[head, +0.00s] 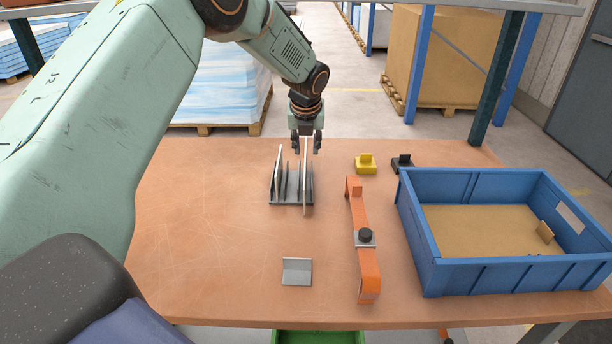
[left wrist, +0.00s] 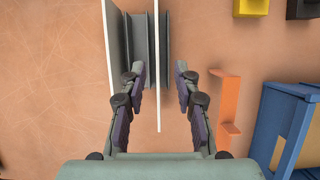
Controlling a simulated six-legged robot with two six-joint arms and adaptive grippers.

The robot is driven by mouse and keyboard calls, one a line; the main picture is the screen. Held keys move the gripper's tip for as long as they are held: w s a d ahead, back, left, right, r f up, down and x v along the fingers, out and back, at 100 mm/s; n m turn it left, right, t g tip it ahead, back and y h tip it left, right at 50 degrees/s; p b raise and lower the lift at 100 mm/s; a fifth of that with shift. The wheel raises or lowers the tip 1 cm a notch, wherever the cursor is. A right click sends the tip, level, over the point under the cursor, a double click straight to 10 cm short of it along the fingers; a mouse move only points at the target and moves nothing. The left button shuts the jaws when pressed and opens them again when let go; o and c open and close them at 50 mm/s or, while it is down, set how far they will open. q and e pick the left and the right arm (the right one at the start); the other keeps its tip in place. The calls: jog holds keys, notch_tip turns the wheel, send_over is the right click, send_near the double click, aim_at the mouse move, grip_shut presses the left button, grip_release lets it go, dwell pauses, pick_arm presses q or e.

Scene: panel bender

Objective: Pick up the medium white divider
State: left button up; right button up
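A grey slotted rack (head: 291,201) stands on the orange-brown table and holds several upright plates. A thin white-edged divider (head: 306,185) stands at its right side; it also shows edge-on in the left wrist view (left wrist: 159,110). Another white-edged divider (head: 277,175) stands at the rack's left side and also shows in the left wrist view (left wrist: 107,45). Shorter grey plates stand between them. I cannot tell which is the medium one. My left gripper (head: 306,143) is open above the right-hand divider, with a finger on each side and gaps showing in the left wrist view (left wrist: 159,72). My right gripper is out of view.
An orange bracket-like bar (head: 366,262) lies right of the rack, with a small grey angle piece (head: 297,271) in front. Yellow (head: 365,164) and black (head: 402,163) blocks sit behind. A blue bin (head: 500,277) fills the right side. The table's left-middle is clear.

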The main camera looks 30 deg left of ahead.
pick_arm(q)
jog(key=x, duration=0.6)
jog(key=shift+s+a, duration=0.15)
jog(key=shift+a, duration=0.2)
jog(key=shift+w+d+f, duration=0.15)
jog(key=shift+w+f, duration=0.15)
jog(key=shift+f, duration=0.4)
jog(key=shift+w+f, duration=0.2)
jog(key=shift+s+a, duration=0.1)
jog(key=shift+a, duration=0.2)
jog(key=shift+c, duration=1)
jog(key=shift+s+d+r, duration=0.1)
jog(key=shift+d+r, duration=0.1)
jog(key=c, duration=0.3)
jog(key=shift+c, duration=0.7)
jog(key=shift+f, duration=0.15)
grip_shut()
jog(key=shift+a, duration=0.1)
